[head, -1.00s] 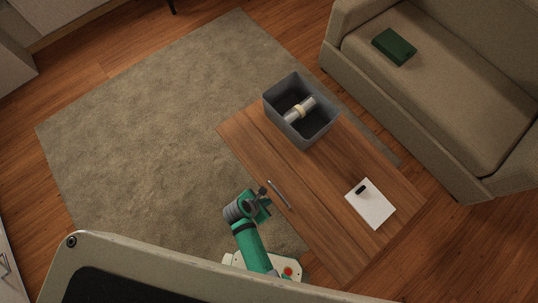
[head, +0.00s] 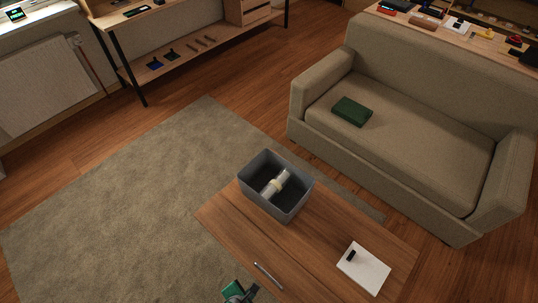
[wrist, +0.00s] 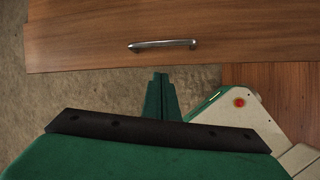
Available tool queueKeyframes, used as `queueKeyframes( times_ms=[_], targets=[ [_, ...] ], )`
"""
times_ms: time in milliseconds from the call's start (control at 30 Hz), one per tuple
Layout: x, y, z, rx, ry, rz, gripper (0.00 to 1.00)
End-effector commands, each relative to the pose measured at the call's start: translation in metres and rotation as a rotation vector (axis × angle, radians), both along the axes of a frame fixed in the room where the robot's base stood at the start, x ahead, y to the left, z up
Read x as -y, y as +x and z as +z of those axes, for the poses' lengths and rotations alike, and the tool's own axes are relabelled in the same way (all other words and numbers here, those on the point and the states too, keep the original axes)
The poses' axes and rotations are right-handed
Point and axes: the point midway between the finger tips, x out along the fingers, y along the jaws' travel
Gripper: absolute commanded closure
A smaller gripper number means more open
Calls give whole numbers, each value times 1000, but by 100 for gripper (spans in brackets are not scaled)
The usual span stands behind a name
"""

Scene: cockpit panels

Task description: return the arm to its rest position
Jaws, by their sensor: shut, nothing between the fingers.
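My gripper shows in the wrist view (wrist: 161,97) as two green fingers shut together with nothing between them. It is over the carpet, just short of the wooden table's edge (wrist: 70,40). In the head view only a small green part of my arm shows at the bottom edge, beside the table (head: 325,225); the rest is out of the frame.
A metal handle (head: 268,275) is on the table's near side. A grey bin (head: 285,213) holding a pale roll (head: 274,185) stands on the table, with a white pad (head: 363,270) at right. A sofa (head: 420,150) with a green book (head: 351,111) stands behind. Carpet at left is clear.

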Motion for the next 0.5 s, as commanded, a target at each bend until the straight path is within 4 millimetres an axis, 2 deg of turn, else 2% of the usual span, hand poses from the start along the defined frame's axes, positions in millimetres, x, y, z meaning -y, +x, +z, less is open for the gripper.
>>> queueKeyframes(
  times_ms=[33,167,267,367,500],
  targets=[
    [9,-7,1,35,74,-80,100],
    [17,-17,15,153,329,-318,100],
    [22,-24,35,239,534,-507,100],
    [26,-32,63,321,746,-698,100],
    [35,-41,114,432,1059,-959,100]
  ],
)
